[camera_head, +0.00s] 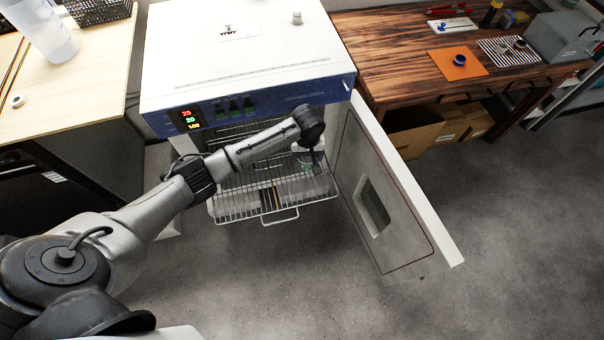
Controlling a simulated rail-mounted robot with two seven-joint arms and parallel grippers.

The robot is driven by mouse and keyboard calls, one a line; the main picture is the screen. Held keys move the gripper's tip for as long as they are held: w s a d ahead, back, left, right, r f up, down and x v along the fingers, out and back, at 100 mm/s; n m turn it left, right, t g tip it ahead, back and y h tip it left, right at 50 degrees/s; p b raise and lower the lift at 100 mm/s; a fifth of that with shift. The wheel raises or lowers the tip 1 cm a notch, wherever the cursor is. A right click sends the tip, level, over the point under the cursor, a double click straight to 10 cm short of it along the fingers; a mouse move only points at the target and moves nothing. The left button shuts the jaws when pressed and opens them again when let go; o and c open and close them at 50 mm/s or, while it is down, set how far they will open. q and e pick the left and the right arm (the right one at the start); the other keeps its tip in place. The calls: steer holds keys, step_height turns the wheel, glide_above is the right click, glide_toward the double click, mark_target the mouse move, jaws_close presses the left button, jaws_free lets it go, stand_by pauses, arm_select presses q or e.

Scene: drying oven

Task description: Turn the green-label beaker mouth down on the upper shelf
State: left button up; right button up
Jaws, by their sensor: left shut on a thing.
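The drying oven (245,65) stands in the middle with its door (385,195) swung open to the right. Its wire shelf (235,205) sticks out of the front. A small clear beaker with a green patch (305,168) shows at the right part of this shelf. My left arm reaches across the oven front from the left. Its gripper (316,165) points down at the beaker and is shut on it. The beaker is small and partly covered, so I cannot tell which way its mouth faces. My right gripper is not in view.
The open door stands close to the right of my left gripper. A light table (90,60) at the left holds a translucent container (40,30). Open floor lies in front.

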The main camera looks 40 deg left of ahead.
arm_select(q)
steer(key=w+a+f+n+b, duration=0.2)
steer(key=a+f+b, duration=0.2)
steer(key=f+b, duration=0.4)
step_height(320, 180, down, 6)
steer(key=shift+w+r, duration=0.2)
steer(key=shift+r, duration=0.05)
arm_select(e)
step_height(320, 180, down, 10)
arm_select(q)
steer(key=shift+a, duration=0.1)
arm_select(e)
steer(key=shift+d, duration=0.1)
arm_select(q)
steer(key=shift+f+b, duration=0.6)
steer(key=shift+f, duration=1.75)
steer(key=shift+s+f, duration=0.1)
steer(key=shift+f, duration=0.05)
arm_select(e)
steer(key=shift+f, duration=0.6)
arm_select(q)
steer(key=shift+f, duration=0.15)
steer(key=shift+f, duration=0.35)
